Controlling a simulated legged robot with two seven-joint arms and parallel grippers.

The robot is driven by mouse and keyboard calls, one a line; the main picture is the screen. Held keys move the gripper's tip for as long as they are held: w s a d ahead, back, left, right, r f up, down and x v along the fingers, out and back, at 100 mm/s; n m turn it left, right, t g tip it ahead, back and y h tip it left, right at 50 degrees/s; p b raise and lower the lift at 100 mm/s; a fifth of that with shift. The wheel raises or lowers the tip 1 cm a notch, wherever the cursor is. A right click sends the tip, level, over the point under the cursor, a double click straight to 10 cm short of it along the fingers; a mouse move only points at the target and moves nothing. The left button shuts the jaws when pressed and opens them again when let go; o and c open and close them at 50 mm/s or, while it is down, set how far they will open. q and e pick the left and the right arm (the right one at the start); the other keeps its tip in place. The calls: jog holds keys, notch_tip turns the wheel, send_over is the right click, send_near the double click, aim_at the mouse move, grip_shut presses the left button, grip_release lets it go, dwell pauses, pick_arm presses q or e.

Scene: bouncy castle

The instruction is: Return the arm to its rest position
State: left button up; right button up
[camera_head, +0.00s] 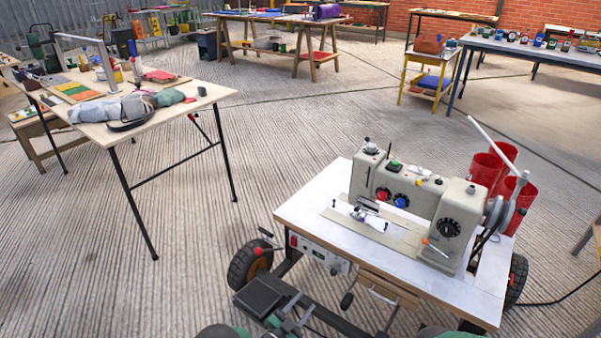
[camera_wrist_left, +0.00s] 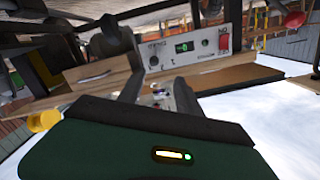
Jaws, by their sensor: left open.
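My left gripper (camera_head: 292,318) is at the bottom centre of the head view, low in front of the sewing machine table (camera_head: 300,207) and apart from it. It is open, with nothing seen between its fingers. In the left wrist view its fingers (camera_wrist_left: 158,95) show above the dark green housing, and the picture is upside down. The control panel (camera_head: 318,252) on the table's front edge is close to it; it also fills the middle of the left wrist view (camera_wrist_left: 188,48). My right gripper is not in view.
A cream sewing machine (camera_head: 405,200) stands on the wheeled table, with red cups (camera_head: 487,170) behind it. A wheel (camera_head: 247,265) and a black pedal (camera_head: 258,297) are near my left gripper. A wooden worktable (camera_head: 190,105) with cloth is at left. Ribbed floor between is clear.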

pick_arm(q)
jog(key=w+a+r+n+g+y, duration=0.1)
jog(key=w+a+r+n+y, duration=0.1)
jog(key=w+a+r+y, duration=0.25)
jog(key=s+a+r+n+g+y, duration=0.45)
jog(key=s+a+r, duration=0.25)
jog(key=a+r, duration=0.35)
jog(key=s+a+r+n+g, duration=0.2)
jog(key=s, duration=0.7)
jog(key=s+a+r+n+g, duration=0.2)
jog(key=s+r, duration=0.1)
jog(key=s, duration=0.6)
jog(key=s+a+r+n+g, duration=0.2)
jog(key=s, duration=0.8)
notch_tip(320, 180, up, 36)
jog(key=w+p, duration=0.1)
jog(key=p, duration=3.5)
jog(key=shift+w+f+y, duration=0.2)
jog(key=shift+f+y, duration=0.05)
jog(key=shift+y, duration=0.15)
jog(key=shift+d, duration=0.1)
